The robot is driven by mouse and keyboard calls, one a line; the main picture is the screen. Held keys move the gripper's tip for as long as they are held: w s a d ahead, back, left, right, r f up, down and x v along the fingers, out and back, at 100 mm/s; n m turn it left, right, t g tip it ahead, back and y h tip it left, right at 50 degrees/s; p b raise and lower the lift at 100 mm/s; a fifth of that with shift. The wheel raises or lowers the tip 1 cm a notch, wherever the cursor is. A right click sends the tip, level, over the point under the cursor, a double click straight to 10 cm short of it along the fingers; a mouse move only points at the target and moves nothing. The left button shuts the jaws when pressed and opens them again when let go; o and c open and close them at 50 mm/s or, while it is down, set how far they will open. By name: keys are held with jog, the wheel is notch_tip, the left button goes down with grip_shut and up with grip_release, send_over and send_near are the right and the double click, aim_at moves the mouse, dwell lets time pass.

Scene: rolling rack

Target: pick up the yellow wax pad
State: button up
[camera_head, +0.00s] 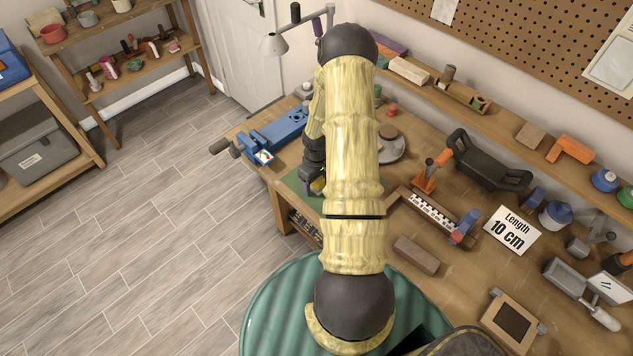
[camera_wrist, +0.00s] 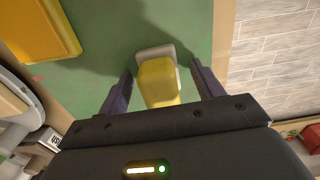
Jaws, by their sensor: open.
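In the wrist view, a small pale-yellow block with a light grey base (camera_wrist: 158,82), seemingly the yellow wax pad, sits over the green mat (camera_wrist: 105,75). My gripper (camera_wrist: 162,88) is open, with one dark finger on each side of the block. I see gaps beside the block, so the fingers do not appear closed on it. In the head view, my arm hides most of the gripper and the pad; a bit of yellow shows by the dark wrist. The mat's corner (camera_head: 294,184) shows at the bench's left edge.
A larger orange-yellow thing (camera_wrist: 38,38) lies on the mat at upper left in the wrist view. A blue vise (camera_head: 280,132) stands behind the mat, a round grey plate (camera_head: 394,151) beyond my arm. The wooden bench (camera_head: 455,275) is cluttered to the right; the floor at left is clear.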

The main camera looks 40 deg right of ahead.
jog(key=c, duration=1.1)
notch_tip(320, 180, up, 10)
jog(key=shift+r+b, duration=0.1)
jog(key=shift+b, duration=1.1)
jog(key=shift+o, duration=1.3)
jog(key=shift+c, duration=0.7)
